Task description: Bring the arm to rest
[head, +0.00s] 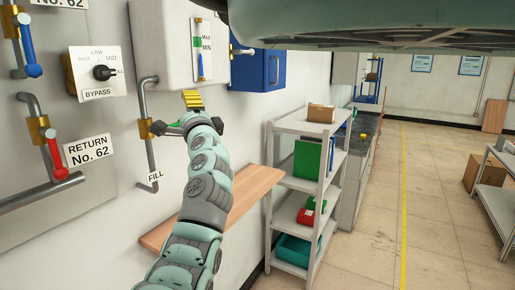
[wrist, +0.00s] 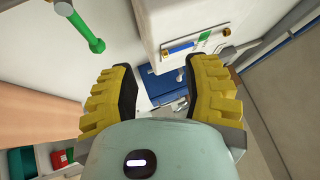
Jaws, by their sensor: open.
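My arm rises from the bottom of the head view, and my gripper (head: 192,103) is in front of the wall, just below the white tank (head: 173,45). In the wrist view my gripper (wrist: 163,80) has its two yellow-padded fingers spread wide with nothing between them. The blue wall box (wrist: 158,88) shows beyond the gap. The fill pipe (head: 150,155) runs down the wall just left of the gripper. A green valve handle (wrist: 85,30) is at the upper left of the wrist view, apart from the fingers.
A wooden wall shelf (head: 250,190) lies below and right of the gripper. A grey shelving rack (head: 300,128) stands right of it. The red return valve (head: 57,160) and bypass dial (head: 101,72) are on the left. Open floor (head: 375,235) lies right of the rack.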

